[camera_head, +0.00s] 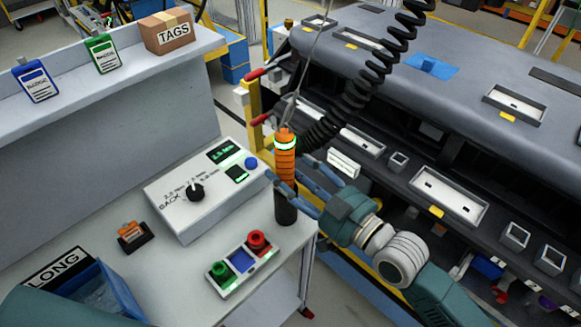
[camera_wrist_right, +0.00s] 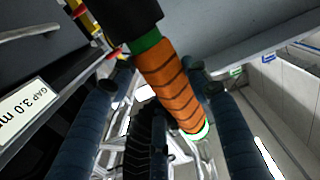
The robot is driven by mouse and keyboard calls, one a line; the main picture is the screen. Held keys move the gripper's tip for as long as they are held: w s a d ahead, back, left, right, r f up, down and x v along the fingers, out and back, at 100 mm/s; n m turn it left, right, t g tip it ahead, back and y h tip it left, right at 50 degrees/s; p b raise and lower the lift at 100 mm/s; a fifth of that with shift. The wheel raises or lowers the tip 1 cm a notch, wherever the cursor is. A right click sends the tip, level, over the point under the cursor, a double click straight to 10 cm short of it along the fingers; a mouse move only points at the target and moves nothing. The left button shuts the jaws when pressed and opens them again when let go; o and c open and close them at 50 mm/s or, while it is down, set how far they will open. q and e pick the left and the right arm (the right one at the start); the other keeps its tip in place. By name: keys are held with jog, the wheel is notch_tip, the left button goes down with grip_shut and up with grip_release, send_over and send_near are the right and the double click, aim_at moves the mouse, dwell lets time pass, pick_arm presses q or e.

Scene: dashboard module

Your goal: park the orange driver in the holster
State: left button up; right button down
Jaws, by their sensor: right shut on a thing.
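The orange driver (camera_head: 285,160) stands about upright at the right edge of the white table, with a lit green ring near its top. My right gripper (camera_head: 289,180) is shut on it, blue fingers on either side; the wrist view shows the driver (camera_wrist_right: 172,80) between both fingers (camera_wrist_right: 163,88). Directly under the orange body is a black cylinder, seemingly the holster (camera_head: 286,209); it also shows in the wrist view (camera_wrist_right: 125,18), wider than the grip. A green band sits at their junction. How deep the driver's lower end sits is hidden. My left gripper is out of view.
A control box (camera_head: 205,190) with a knob and a button panel (camera_head: 243,263) stand left of the holster. A blue bin (camera_head: 105,290) is at the lower left. The dark dashboard (camera_head: 430,90) fills the right. A coiled black hose (camera_head: 375,65) hangs behind the driver.

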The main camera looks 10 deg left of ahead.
jog(key=shift+f, duration=0.15)
dwell(0.5)
jog(key=c, duration=0.8)
grip_release()
